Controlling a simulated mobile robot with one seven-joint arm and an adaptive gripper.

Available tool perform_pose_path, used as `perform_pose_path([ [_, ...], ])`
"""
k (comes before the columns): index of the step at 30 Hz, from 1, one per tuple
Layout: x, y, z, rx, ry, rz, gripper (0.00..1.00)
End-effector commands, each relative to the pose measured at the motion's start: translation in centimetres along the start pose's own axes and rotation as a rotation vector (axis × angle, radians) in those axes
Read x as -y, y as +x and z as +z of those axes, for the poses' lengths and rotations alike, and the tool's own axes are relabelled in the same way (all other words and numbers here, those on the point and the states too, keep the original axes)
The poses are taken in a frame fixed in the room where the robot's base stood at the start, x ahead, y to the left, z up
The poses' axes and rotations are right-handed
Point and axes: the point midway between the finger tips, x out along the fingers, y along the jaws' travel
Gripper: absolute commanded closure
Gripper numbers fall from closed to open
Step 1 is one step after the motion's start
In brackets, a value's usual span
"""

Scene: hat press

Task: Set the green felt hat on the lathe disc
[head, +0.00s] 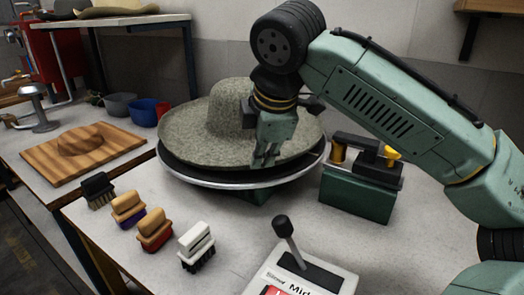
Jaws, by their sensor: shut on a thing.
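The green felt hat (190,140), wide-brimmed and grey-green, is over the round lathe disc (173,172) in the middle of the table. The disc's dark face and metal rim show below the brim's near side. The hat looks slightly tilted, and I cannot tell whether it touches the disc all round. My gripper (264,160) points down at the near right side of the hat and is shut on the brim there. The fingers hide part of the brim and crown.
Several brushes (154,229) lie at the front left, and a lever unit (300,275) at the front. A wooden board with a dome (82,150) and a blue bowl (144,112) are at left.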

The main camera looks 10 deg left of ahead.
Motion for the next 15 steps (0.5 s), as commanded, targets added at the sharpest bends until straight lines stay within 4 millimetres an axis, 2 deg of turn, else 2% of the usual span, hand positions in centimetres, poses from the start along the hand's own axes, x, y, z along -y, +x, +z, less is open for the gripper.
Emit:
perform_pose_path([
  [15, 0.43, 0.94, 0.02, 0.000, 0.000, 0.002, 1.00],
])
